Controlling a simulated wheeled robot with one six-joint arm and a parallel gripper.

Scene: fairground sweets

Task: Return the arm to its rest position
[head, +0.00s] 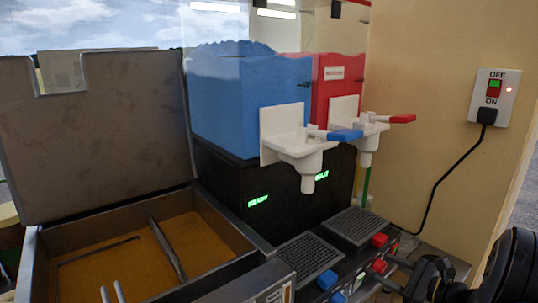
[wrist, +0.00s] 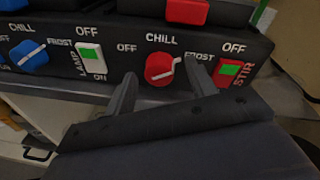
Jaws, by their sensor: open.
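My gripper (head: 388,272) shows at the lower right of the head view, in front of the slush machine's control panel. In the wrist view my gripper (wrist: 158,82) has its two dark fingers spread apart, with nothing held between them. The red CHILL knob (wrist: 157,69) appears between the fingertips, its white pointer turned toward FROST. I cannot tell whether a finger touches it. My arm (head: 500,275) comes in from the right edge of the head view.
The panel also carries a blue knob (wrist: 28,53), a LAMP switch (wrist: 90,55) and a red STIR switch (wrist: 231,72). Blue (head: 250,100) and red (head: 338,85) slush tanks with white taps stand behind. An open-lidded fryer (head: 50,240) is left. A wall switch (head: 494,93) has a cord.

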